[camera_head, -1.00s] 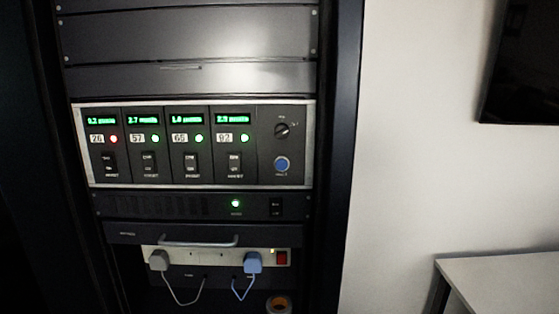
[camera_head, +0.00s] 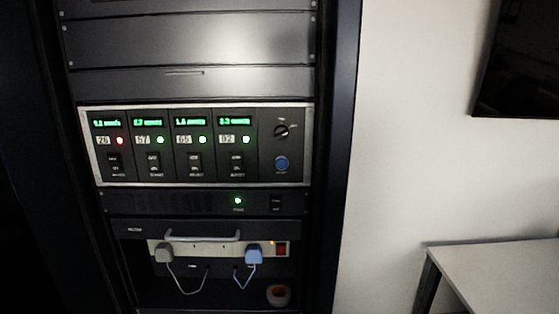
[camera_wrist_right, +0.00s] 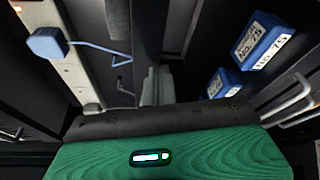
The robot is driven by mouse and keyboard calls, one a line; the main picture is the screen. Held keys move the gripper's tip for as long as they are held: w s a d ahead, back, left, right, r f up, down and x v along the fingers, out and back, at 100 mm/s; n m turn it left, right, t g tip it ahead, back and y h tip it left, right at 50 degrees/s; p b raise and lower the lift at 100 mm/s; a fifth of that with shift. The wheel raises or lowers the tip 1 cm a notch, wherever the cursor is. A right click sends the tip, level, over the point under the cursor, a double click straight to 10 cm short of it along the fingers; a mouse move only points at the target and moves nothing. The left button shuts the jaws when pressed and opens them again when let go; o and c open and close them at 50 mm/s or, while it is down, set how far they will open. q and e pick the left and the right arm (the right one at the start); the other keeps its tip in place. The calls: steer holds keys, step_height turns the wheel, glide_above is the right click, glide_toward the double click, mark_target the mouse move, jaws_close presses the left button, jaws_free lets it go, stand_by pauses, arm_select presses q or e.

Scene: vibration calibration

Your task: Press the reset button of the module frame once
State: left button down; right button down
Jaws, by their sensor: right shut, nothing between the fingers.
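In the head view, the module frame (camera_head: 197,184) is a silver-edged panel in a dark rack. It holds several modules with green displays and number labels. The leftmost module, labelled 26 (camera_head: 103,141), has a red lamp (camera_head: 120,141); the other modules' lamps are green. On the frame's right-hand panel, a blue round button (camera_head: 281,164) sits below a black rotary knob (camera_head: 281,131). The small lettering under the button is too blurred to read. My right gripper (camera_wrist_right: 158,75) shows in the wrist view, shut and empty, apart from the module frame. My left gripper is not in view.
Below the frame are a unit with a green lamp (camera_head: 238,201), a drawer handle (camera_head: 203,236), a power strip with a grey plug (camera_head: 164,253) and a blue plug (camera_head: 254,254), and a tape roll (camera_head: 278,295). A white desk (camera_head: 495,268) stands at right. Blue boxes (camera_wrist_right: 262,40) show in the wrist view.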

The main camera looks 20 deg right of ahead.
step_height(320, 180, up, 24)
steer(key=n+t+h+p, duration=0.1)
steer(key=n+t+p, duration=0.1)
steer(key=n+t, duration=0.25)
steer(key=s+r+t+p, duration=0.1)
steer(key=s+r+t, duration=0.25)
steer(key=r, duration=0.75)
steer(key=t+h, duration=0.2)
steer(key=h, duration=0.2)
glide_toward(282, 164)
steer(key=s+a+r, duration=0.2)
steer(key=s+r, duration=0.4)
steer(key=shift+w+a+f+n+p, duration=0.1)
steer(key=shift+w+a+n+p, duration=0.05)
steer(key=shift+n+p, duration=0.3)
steer(key=shift+w, duration=0.1)
steer(key=shift+w+d+b, duration=0.2)
steer(key=shift+w+d, duration=0.2)
steer(key=shift+w, duration=1)
steer(key=shift+w+d+b, duration=0.15)
steer(key=shift+w+d, duration=0.25)
steer(key=shift+w, duration=1)
steer(key=shift+w+d+b, duration=0.2)
steer(key=shift+w+d, duration=0.2)
steer(key=shift+w, duration=0.95)
steer(key=shift+w, duration=0.1)
steer(key=shift+w+d, duration=0.1)
steer(key=shift+w, duration=0.25)
